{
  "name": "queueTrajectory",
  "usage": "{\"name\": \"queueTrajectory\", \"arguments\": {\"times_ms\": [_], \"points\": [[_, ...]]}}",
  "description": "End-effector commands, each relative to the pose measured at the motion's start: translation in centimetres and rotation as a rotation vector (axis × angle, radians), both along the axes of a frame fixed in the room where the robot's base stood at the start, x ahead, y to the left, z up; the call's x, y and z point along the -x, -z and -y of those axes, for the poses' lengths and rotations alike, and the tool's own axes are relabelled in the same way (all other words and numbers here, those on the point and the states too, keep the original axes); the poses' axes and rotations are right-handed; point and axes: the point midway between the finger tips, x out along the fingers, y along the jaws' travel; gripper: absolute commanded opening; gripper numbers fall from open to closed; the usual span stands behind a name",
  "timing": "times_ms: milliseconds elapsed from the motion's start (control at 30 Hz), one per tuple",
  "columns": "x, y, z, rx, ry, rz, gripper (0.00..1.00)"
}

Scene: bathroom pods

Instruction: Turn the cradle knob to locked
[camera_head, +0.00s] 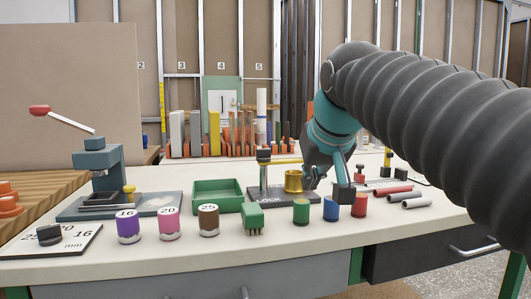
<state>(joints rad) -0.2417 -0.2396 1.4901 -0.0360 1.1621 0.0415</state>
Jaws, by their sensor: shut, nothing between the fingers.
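The cradle is a dark plate (271,203) near the middle of the table, with the word LOCK on its front part. A brass-coloured cylinder (293,181) stands on it above that word, and a dark-topped post (264,157) stands at its left. I cannot tell for sure which part is the knob or how it is turned; part of the cradle's right side is hidden by my gripper. My gripper (343,191) is shut and empty, pointing down just right of the brass cylinder. I cannot tell whether it touches the cradle.
Green (301,211), blue (331,208) and red (359,205) small cylinders stand in front of my gripper. A green tray (217,204) and numbered pots (168,224) are left. A press (97,170) and a dial plate (72,241) stand far left. Grey and red rods (408,196) lie right.

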Motion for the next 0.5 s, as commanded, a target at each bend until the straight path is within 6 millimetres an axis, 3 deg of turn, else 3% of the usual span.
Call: {"name": "queueTrajectory", "arguments": {"times_ms": [100, 200, 333, 500], "points": [[-2.5, -3.7, -2.6, -0.010, -0.036, 0.041, 0.00], [-3.8, -6.0, -4.2, -0.019, -0.056, 0.067, 0.00], [-4.7, -7.9, -5.7, -0.027, -0.074, 0.091, 0.00], [-5.3, -8.6, -6.4, -0.032, -0.082, 0.102, 0.00]]}}
